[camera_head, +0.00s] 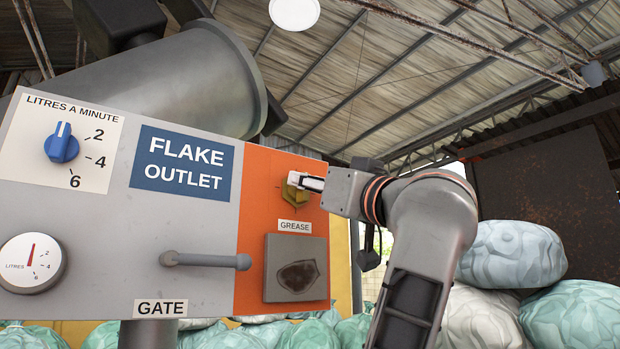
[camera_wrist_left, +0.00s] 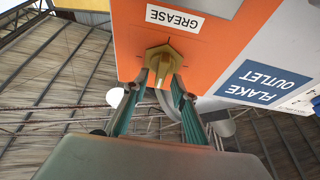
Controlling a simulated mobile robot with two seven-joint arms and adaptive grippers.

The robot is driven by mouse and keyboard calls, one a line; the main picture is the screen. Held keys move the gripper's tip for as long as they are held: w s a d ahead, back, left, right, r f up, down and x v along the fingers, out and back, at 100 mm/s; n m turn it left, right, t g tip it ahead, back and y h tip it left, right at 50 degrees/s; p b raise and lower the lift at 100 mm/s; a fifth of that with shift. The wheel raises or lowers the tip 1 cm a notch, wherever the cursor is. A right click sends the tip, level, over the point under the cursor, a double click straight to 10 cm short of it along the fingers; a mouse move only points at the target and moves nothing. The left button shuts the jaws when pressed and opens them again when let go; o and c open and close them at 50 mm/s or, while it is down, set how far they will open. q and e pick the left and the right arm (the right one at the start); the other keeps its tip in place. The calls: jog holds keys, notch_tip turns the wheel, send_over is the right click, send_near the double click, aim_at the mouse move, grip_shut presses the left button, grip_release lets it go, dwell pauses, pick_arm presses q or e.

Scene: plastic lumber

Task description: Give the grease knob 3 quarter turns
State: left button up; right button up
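The grease knob (camera_head: 292,193) is a yellow-brass knob on the orange part of the panel, above the GREASE label (camera_head: 294,226). It also shows in the left wrist view (camera_wrist_left: 164,57), upside down with the label. My left gripper (camera_head: 306,182) is at the knob, its arm showing on the right of the head view. In the left wrist view its two fingers (camera_wrist_left: 162,80) lie on either side of the knob's grip and appear closed on it. The fingertips partly cover the knob, so its exact angle is hard to read. My right gripper is not in view.
The panel also carries a blue flow dial (camera_head: 61,145), a litres gauge (camera_head: 31,263), a gate handle (camera_head: 205,260) and a dark-stained grey plate (camera_head: 296,267) below the knob. Filled sacks (camera_head: 513,254) are piled at the right. Open space lies above the arm.

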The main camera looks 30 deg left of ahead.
pick_arm(q)
jog(key=shift+w+a+r, duration=0.1)
jog(key=shift+a, duration=0.05)
grip_shut()
jog(key=shift+m, duration=0.4)
jog(key=shift+w+m+t+h, duration=0.1)
jog(key=shift+m+t+h, duration=0.45)
jog(key=shift+m, duration=0.95)
jog(key=shift+s+m+t+h, duration=0.1)
jog(key=shift+m+t+h, duration=0.45)
jog(key=shift+m, duration=0.95)
jog(key=shift+w+m+t+h, duration=0.1)
jog(key=shift+m+t+h, duration=0.2)
jog(key=shift+m+t, duration=0.85)
jog(key=shift+m+g, duration=0.35)
jog(key=shift+m, duration=0.3)
